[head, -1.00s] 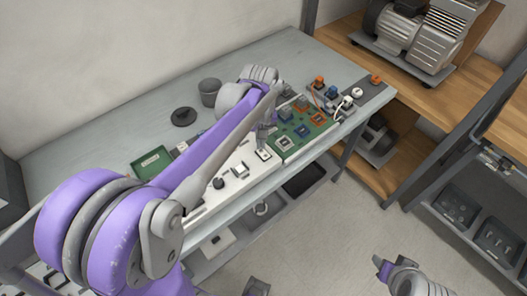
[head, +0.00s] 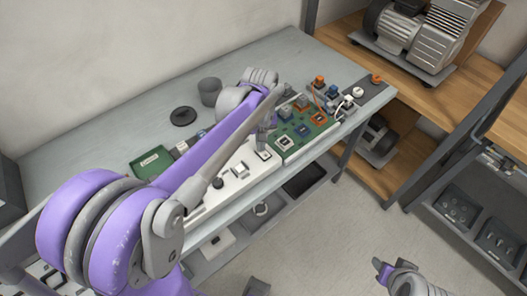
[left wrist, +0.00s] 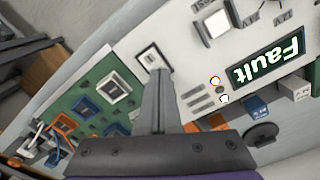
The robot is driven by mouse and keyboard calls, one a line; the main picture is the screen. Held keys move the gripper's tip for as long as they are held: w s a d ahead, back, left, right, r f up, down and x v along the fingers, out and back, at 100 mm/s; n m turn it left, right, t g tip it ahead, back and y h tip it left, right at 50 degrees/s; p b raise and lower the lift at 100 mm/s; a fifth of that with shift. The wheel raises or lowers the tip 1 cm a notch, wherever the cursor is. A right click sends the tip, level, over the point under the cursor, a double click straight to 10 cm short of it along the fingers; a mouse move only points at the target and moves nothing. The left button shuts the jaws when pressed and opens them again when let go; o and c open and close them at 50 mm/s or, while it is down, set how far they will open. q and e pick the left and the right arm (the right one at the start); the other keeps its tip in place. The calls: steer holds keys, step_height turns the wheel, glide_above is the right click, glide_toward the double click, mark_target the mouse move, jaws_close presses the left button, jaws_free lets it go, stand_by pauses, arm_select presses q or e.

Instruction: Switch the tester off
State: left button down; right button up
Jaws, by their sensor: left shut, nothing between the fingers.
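The tester (head: 205,205) is a white panel on the bench, partly hidden by my left arm. My right gripper (head: 382,268) is low at the right, away from the bench.
A green board (head: 300,132) with several coloured square parts adjoins the panel. A white square button (left wrist: 216,22) is farther along the tester. A grey cup (head: 210,92) and a dark disc (head: 183,116) stand behind. A compressor (head: 415,35) sits on the wooden shelf.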

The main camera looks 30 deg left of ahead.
arm_select(q)
steer(key=shift+f, duration=0.25)
arm_select(e)
steer(key=shift+f, duration=0.15)
arm_select(q)
steer(key=shift+r, duration=0.15)
steer(key=shift+w+r+p, duration=0.1)
steer(key=shift+r+p, duration=1.85)
steer(key=shift+r, duration=1.5)
arm_select(e)
steer(key=r, duration=0.1)
steer(key=w+r, duration=0.1)
steer(key=r, duration=0.3)
steer(key=shift+w+r, duration=0.15)
steer(key=shift+w, duration=0.2)
